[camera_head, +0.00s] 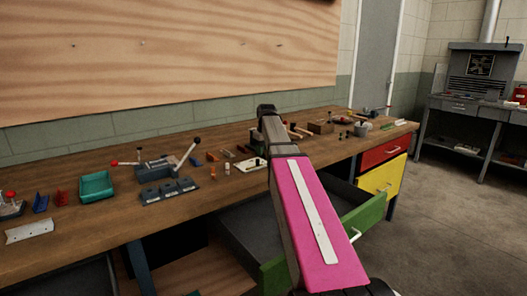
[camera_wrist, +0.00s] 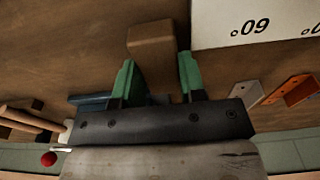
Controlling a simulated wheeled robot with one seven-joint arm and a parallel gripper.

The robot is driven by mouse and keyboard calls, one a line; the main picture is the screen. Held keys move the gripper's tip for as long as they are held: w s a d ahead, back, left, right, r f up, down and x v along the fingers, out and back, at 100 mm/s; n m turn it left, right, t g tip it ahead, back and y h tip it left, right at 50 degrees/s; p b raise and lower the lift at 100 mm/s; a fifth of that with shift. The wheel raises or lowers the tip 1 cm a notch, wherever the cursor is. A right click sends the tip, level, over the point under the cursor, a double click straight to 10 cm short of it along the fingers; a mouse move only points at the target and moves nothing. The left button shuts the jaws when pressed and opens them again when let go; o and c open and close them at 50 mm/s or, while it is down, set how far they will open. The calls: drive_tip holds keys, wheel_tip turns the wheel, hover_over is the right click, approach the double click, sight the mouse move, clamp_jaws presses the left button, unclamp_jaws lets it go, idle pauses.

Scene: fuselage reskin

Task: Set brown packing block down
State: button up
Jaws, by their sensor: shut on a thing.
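The brown packing block (camera_wrist: 152,42) is a plain brown box shape in the wrist view. It sits between the two green fingers of my gripper (camera_wrist: 156,75), which is shut on it. The wooden bench top (camera_wrist: 60,45) fills the background beyond the block. I cannot tell whether the block touches the bench. In the head view my pink arm covers the middle of the bench, and my gripper's fingers and the held block cannot be made out there.
A white plate marked 09 (camera_wrist: 250,25) lies close to the block. Orange and grey brackets (camera_wrist: 298,90) are nearby. Along the bench (camera_head: 90,225) stand a green tray (camera_head: 97,186), a lever fixture (camera_head: 160,168) and small parts. A green drawer (camera_head: 365,220) is pulled out below.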

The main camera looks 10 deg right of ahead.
drive_tip(key=shift+f, duration=0.1)
drive_tip(key=o, duration=0.9)
